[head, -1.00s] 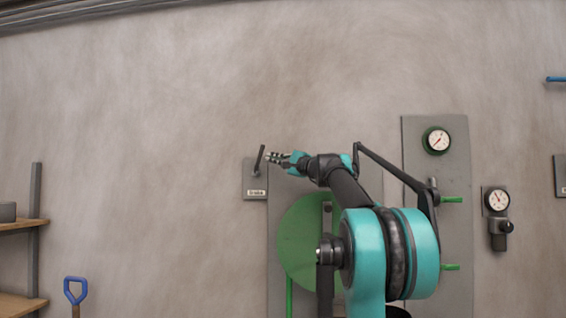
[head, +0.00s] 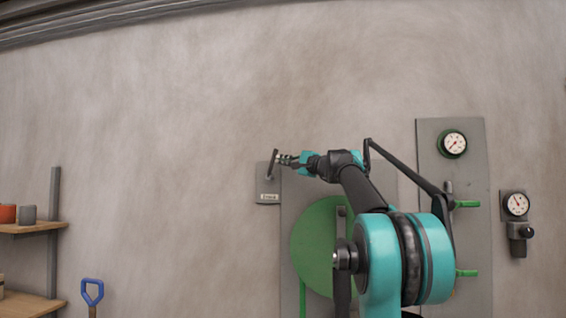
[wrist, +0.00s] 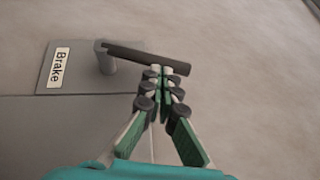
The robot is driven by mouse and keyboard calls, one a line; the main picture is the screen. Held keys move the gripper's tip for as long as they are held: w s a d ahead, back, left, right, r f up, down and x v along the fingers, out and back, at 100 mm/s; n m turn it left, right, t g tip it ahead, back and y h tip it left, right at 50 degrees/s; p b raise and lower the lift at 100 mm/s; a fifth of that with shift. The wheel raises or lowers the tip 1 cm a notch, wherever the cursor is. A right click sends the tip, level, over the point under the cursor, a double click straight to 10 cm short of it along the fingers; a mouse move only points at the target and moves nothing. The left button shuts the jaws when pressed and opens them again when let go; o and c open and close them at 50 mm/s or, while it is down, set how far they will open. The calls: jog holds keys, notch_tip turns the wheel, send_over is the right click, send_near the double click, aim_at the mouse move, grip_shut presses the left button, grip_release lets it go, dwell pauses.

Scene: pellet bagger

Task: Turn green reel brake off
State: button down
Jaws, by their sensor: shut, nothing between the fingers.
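The brake lever (head: 273,163) is a dark bar on a short grey post, fixed to a small grey plate (head: 266,190) with a white label. In the wrist view the label reads "Brake" (wrist: 60,68) and the lever (wrist: 150,58) runs across near the fingertips. The green reel (head: 318,245) is a large disc on a grey panel below, partly hidden by my arm. My gripper (head: 283,159) is shut and empty, with its fingertips at the lever's free end. In the wrist view my gripper (wrist: 160,72) overlaps the lever's edge; whether it touches is unclear.
A grey panel at right carries a green-rimmed gauge (head: 452,143) and green handles (head: 467,204). Another gauge (head: 516,204) hangs farther right. Shelves (head: 35,228) and a blue-handled tool (head: 92,291) stand at left. The wall above the lever is bare.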

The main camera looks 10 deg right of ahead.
aim_at(274, 155)
jog(key=shift+a+r, duration=0.15)
jog(key=a+n+g+h, duration=0.1)
jog(key=r+g, duration=0.1)
jog(key=w+a+n+g+h, duration=0.1)
jog(key=shift+a+r+n+h, duration=0.25)
jog(key=shift+a+n+h, duration=0.05)
jog(key=shift+a, duration=0.05)
jog(key=shift+w+a+r, duration=0.1)
jog(key=shift+w+a, duration=0.1)
jog(key=shift+a, duration=0.45)
jog(key=shift+w+a+r, duration=0.1)
jog(key=shift+w+a, duration=0.1)
jog(key=shift+a, duration=0.45)
